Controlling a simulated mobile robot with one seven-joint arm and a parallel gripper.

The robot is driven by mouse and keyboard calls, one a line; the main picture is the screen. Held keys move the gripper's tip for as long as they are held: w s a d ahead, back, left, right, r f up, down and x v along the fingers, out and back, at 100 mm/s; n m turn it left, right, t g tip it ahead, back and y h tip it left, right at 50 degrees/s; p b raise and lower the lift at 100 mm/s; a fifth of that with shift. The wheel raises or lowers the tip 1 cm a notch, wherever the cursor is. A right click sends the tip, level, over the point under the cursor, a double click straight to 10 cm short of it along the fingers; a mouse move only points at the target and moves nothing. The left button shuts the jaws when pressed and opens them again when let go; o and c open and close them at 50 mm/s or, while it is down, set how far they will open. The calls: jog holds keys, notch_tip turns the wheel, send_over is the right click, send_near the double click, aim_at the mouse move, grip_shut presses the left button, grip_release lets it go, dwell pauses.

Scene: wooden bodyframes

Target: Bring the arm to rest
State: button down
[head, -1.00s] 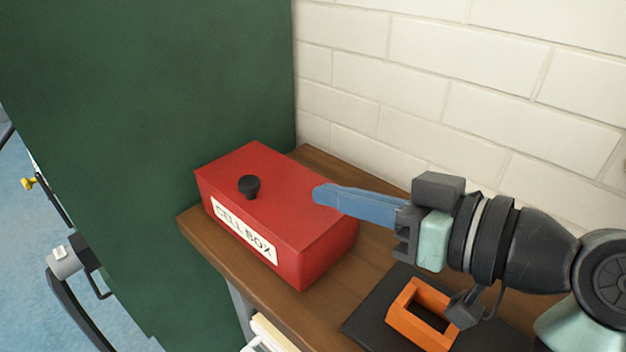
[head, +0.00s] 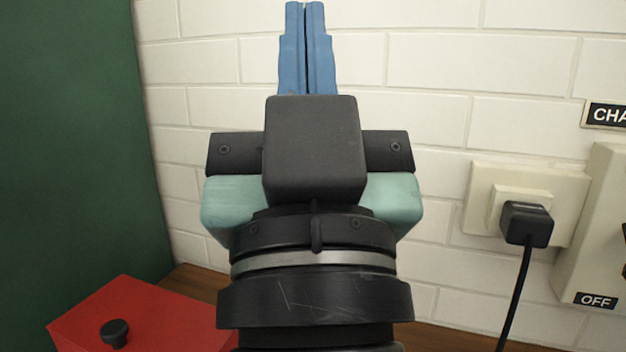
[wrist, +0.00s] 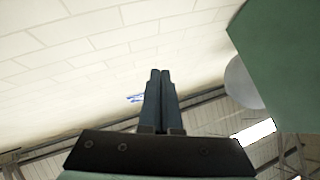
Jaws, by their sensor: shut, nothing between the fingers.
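My gripper (head: 305,8) stands in the middle of the head view, its blue fingers pointing up in front of the white brick wall. The fingers lie together, shut, with nothing between them. In the wrist view my gripper (wrist: 160,75) also shows its two fingers side by side, with the wall and the ceiling beyond. My wrist and the dark camera block hide the middle of the head view.
A red box (head: 150,315) with a black knob sits on the wooden bench (head: 200,283) at the lower left. A green panel (head: 70,130) stands at the left. A black plug (head: 526,223) with a hanging cable is in a wall socket at the right.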

notch_tip(320, 180, up, 21)
jog(key=s+t+h+p, duration=0.1)
jog(key=s+p, duration=0.1)
jog(key=p, duration=1.7)
jog(key=shift+d+m+p, duration=0.2)
jog(key=shift+m+p, duration=0.1)
jog(key=shift+p, duration=0.1)
